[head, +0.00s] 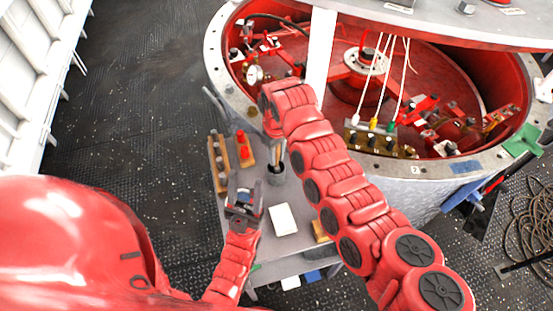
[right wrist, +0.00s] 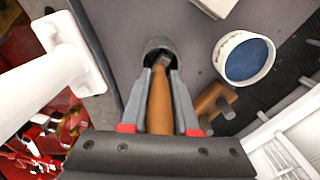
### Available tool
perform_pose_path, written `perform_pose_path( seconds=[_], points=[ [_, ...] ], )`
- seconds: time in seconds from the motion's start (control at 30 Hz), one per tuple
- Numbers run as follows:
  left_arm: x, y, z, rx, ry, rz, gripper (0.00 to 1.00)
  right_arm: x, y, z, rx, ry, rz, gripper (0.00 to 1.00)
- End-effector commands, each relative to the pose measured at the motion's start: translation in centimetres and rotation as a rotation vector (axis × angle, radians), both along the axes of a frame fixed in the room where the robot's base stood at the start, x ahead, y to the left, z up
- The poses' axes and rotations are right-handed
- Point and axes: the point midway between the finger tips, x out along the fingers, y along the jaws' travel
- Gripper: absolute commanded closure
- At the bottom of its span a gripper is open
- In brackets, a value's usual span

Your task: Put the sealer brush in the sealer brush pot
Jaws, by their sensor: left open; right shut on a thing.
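My right gripper (head: 274,130) points down over the grey table and is shut on the sealer brush. In the right wrist view, the brush's brown wooden handle (right wrist: 160,105) lies between the fingers, with a grey end pointing away. The dark, round sealer brush pot (head: 276,175) stands on the table directly below. Its dark mouth (right wrist: 158,46) shows beyond the fingertips, and the brush's far end overlaps it. I cannot tell how deep that end sits. My left gripper (head: 244,195) is open and empty, left of and nearer than the pot.
Wooden blocks with dark and red pegs (head: 218,165) stand left of the pot. A white pad (head: 284,218) lies nearer on the table. A white cup with blue contents (right wrist: 245,57) shows in the right wrist view. A white post (head: 319,50) and large red-lined drum (head: 440,165) stand behind.

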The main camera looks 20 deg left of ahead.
Motion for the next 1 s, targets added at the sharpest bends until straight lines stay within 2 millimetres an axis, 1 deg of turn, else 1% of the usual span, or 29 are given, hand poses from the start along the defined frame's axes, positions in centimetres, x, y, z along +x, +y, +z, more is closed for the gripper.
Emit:
perform_pose_path(
  seconds=[0.03, 0.1, 0.33, 0.47, 0.5, 0.63, 0.67, 0.9, 1.0],
  points=[
    [0.0, 0.0, -0.5, 0.0, 0.0, 0.0, 0.5, -0.1, 0.0, -1.1, -0.003, 0.003, 0.001, 1.0],
    [0.0, 0.0, -0.6, 0.0, 0.0, 0.0, 0.5, -0.1, 0.0, -1.9, 0.0, 0.001, 0.001, 1.0],
    [0.0, 0.0, -0.5, 0.0, 0.0, 0.0, 0.5, 0.0, 0.0, -1.8, 0.002, -0.001, 0.0, 1.0],
    [0.0, 0.0, -0.9, 0.0, 0.0, 0.0, 0.5, 0.0, 0.0, -2.3, 0.002, -0.001, 0.0, 1.0],
    [0.0, 0.0, -0.8, 0.0, 0.0, 0.0, 0.5, 0.0, 0.0, -2.1, 0.002, -0.001, 0.0, 0.66],
    [0.0, 0.0, -0.7, 0.0, 0.0, 0.0, 0.5, 0.0, 0.0, -2.1, 0.002, -0.001, 0.0, 0.43],
    [0.0, 0.0, -0.7, 0.0, 0.0, 0.0, 0.5, 0.0, 0.0, -2.1, 0.002, -0.001, 0.0, 0.41],
    [0.0, 0.0, -0.7, 0.0, 0.0, 0.0, 0.5, 0.0, 0.0, -2.1, 0.001, 0.0, 0.0, 0.41],
    [0.0, 0.0, -0.4, 0.0, 0.0, 0.0, 0.5, 0.0, 0.0, -1.8, 0.001, 0.0, 0.0, 0.41]
  ],
)
